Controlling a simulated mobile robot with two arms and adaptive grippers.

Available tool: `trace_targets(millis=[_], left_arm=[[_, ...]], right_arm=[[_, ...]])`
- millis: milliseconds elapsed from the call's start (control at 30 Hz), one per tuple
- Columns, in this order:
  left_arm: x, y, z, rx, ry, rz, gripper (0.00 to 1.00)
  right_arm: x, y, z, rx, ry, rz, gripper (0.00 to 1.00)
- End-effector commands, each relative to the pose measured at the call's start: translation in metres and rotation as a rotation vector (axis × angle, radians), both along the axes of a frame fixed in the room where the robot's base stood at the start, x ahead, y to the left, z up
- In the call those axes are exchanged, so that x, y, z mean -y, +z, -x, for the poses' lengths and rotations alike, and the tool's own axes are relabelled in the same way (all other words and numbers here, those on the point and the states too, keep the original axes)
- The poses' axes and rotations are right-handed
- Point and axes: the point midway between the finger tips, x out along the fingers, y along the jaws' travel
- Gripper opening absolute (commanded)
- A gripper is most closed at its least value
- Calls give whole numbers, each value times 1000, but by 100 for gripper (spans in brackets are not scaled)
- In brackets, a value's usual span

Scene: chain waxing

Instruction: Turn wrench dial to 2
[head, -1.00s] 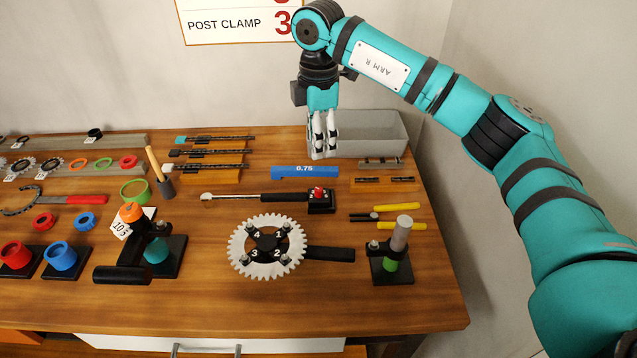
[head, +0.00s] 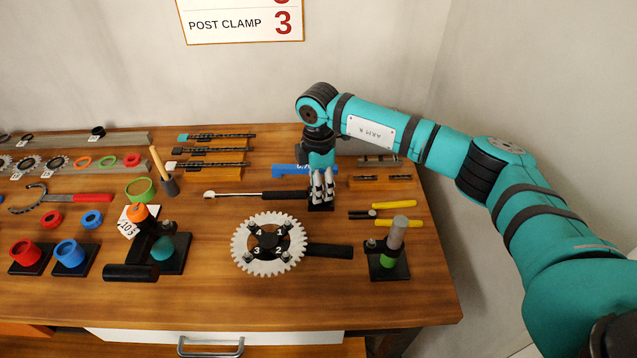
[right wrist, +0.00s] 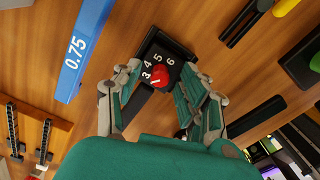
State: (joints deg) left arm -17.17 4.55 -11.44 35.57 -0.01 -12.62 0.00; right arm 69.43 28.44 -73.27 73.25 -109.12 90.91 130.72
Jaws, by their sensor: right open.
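The wrench (head: 240,195) lies on the wooden table, with a silver shaft and black handle ending at a black dial block (right wrist: 176,47). In the right wrist view the red dial (right wrist: 161,78) sits on that block, with white numbers 3, 4, 5 and 6 visible around it and a white mark on the knob. My right gripper (head: 322,200) is open and points down over the dial block. In the right wrist view its fingers (right wrist: 160,75) stand on either side of the red dial; I cannot tell whether they touch it. In the head view the fingers hide the dial.
A blue bar marked 0.75 (right wrist: 78,50) lies close behind the gripper. A white toothed ring (head: 240,252) with a black handle lies in front. Yellow-handled pliers (head: 395,205) and a green-and-grey post on a base (head: 396,240) are to the right.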

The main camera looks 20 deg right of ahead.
Motion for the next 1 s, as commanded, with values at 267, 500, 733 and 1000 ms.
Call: trace_targets(millis=[267,500,733,1000], left_arm=[[-1,0,0,0,0,-1,50],[-1,0,0,0,0,-1,50],[-1,-3,0,0,-1,-1,50],[-1,-15,0,0,-1,-1,50]], right_arm=[[0,0,0,0,0,0,15],[0,1,0,0,0,0,0],[0,0,0,1,23,-1,0],[0,-1,-1,3,162,0,0]])
